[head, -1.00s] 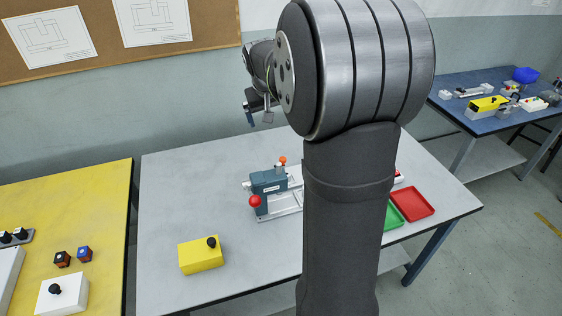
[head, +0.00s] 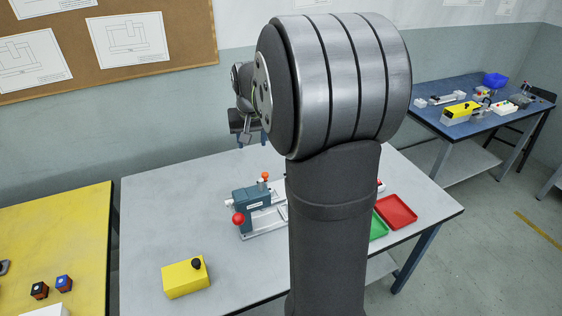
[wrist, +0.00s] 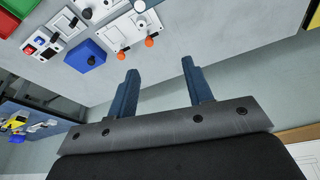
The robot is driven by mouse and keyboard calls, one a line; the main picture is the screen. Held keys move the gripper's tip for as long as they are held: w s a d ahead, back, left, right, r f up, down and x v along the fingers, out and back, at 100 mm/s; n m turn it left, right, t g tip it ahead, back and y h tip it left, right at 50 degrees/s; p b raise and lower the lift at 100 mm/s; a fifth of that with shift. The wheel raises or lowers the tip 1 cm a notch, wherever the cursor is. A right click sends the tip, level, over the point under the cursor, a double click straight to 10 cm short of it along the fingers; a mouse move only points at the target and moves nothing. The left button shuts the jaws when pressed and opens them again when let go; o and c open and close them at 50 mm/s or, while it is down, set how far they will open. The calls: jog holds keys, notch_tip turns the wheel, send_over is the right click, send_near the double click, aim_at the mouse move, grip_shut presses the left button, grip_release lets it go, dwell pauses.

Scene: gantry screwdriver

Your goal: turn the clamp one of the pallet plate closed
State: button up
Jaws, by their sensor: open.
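A light metal plate (head: 266,230) lies on the grey table under a teal gantry unit (head: 251,199) with a red ball knob (head: 238,218) and an orange knob (head: 265,176). In the wrist view a pale plate (wrist: 112,30) shows at the top with two orange-tipped parts (wrist: 150,42) at its near edge. I cannot tell which is clamp one or how it is turned. My gripper (head: 252,144) hangs above and behind the gantry unit. In the wrist view its two blue fingers (wrist: 160,67) are apart, empty and clear of the plate.
A yellow box (head: 184,279) with a black knob stands at the front left of the table. Red (head: 396,211) and green (head: 378,227) trays lie at the right. A blue block (wrist: 87,55) shows in the wrist view. My arm hides the table's middle right.

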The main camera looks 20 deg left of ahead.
jog(key=f+m+g+y, duration=0.1)
jog(key=f+m, duration=0.1)
jog(key=s+d+f+m+g+y, duration=0.1)
jog(key=f+m, duration=0.1)
jog(key=f, duration=0.1)
jog(key=s+f+m+g, duration=0.1)
jog(key=f, duration=0.2)
jog(key=shift+d+f+m+y, duration=0.15)
jog(key=shift+d+m+y, duration=0.25)
jog(key=f+m+y, duration=0.1)
jog(key=f+m, duration=0.1)
jog(key=m, duration=0.1)
jog(key=d+f+m+y, duration=0.1)
jog(key=f+m+y, duration=0.1)
jog(key=shift+d+m+g, duration=0.15)
jog(key=shift+m+g, duration=0.25)
jog(key=w+d+f+m+t+y, duration=0.25)
jog(key=d+f+m, duration=0.2)
jog(key=m, duration=0.45)
jog(key=w+d+f+m+t+y, duration=0.1)
jog(key=w+d+f+m+t, duration=0.25)
jog(key=d+m, duration=0.35)
jog(key=m+t, duration=0.2)
jog(key=m, duration=0.1)
send_near(266, 174)
jog(key=x, duration=0.8)
jog(key=shift+s, duration=0.2)
jog(key=shift+c, duration=0.5)
jog(key=c, duration=0.9)
